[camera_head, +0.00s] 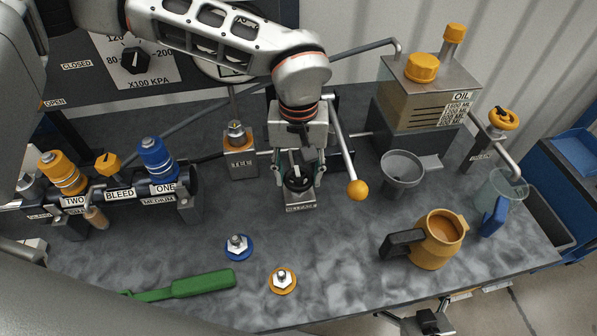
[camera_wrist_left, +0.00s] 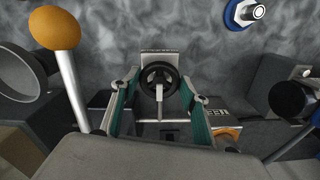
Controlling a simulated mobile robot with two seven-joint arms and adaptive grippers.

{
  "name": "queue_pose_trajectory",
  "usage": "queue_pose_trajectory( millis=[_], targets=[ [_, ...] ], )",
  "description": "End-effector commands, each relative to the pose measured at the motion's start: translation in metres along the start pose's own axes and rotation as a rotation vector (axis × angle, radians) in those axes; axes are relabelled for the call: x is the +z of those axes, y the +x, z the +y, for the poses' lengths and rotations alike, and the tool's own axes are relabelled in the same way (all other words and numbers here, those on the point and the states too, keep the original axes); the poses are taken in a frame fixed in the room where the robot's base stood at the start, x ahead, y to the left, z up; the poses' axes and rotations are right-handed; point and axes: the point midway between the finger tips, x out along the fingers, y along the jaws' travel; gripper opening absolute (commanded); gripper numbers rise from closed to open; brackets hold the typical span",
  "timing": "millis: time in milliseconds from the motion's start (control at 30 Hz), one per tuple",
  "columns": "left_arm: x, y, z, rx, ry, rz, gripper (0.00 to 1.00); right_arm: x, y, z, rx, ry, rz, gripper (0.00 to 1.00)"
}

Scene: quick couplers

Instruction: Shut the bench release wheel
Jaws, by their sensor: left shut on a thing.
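The bench release wheel (camera_head: 299,184) is a small black handwheel on a metal block with a label plate (camera_head: 300,207) in front, near the middle of the bench. In the left wrist view the wheel (camera_wrist_left: 158,80) shows its rim, spokes and hub between the two teal fingers. My left gripper (camera_head: 300,182) reaches down over it from above and is shut on the wheel, one finger at each side. The left gripper (camera_wrist_left: 159,76) hides part of the wheel in the head view. My right gripper (camera_head: 430,322) shows partly at the bottom edge, below the bench front.
A lever with an orange ball (camera_head: 357,190) stands just right of the wheel. The tee block (camera_head: 241,160) is to its left. A funnel (camera_head: 402,171), oil tank (camera_head: 425,100) and orange jug (camera_head: 438,240) are to the right. The front middle holds two couplers and a green tool (camera_head: 200,284).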

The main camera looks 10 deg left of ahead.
Motion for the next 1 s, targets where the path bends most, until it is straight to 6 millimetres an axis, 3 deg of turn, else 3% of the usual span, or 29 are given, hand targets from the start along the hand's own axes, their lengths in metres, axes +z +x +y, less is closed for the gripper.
queue_pose_trajectory(
  millis=[33, 67, 100, 533, 1000],
  targets=[
    [-0.001, -0.001, 0.001, 0.002, 0.003, 0.003, 0.52, 0.000, 0.000, 0.000, 0.000, 0.000, 0.000, 1.00],
    [-0.001, -0.001, 0.001, 0.002, 0.003, 0.003, 0.60, 0.000, 0.000, 0.000, 0.000, 0.000, 0.000, 1.00],
    [-0.001, -0.001, 0.001, 0.002, 0.003, 0.003, 0.62, 0.000, 0.000, 0.000, 0.000, 0.000, 0.000, 1.00],
    [-0.001, -0.008, 0.001, 0.001, 0.001, 0.003, 0.62, 0.002, 0.000, 0.001, 0.000, -0.003, -0.003, 1.00],
    [-0.001, -0.095, 0.000, 0.003, 0.001, 0.005, 0.62, 0.000, 0.000, 0.000, 0.000, -0.001, 0.000, 1.00]
  ],
)
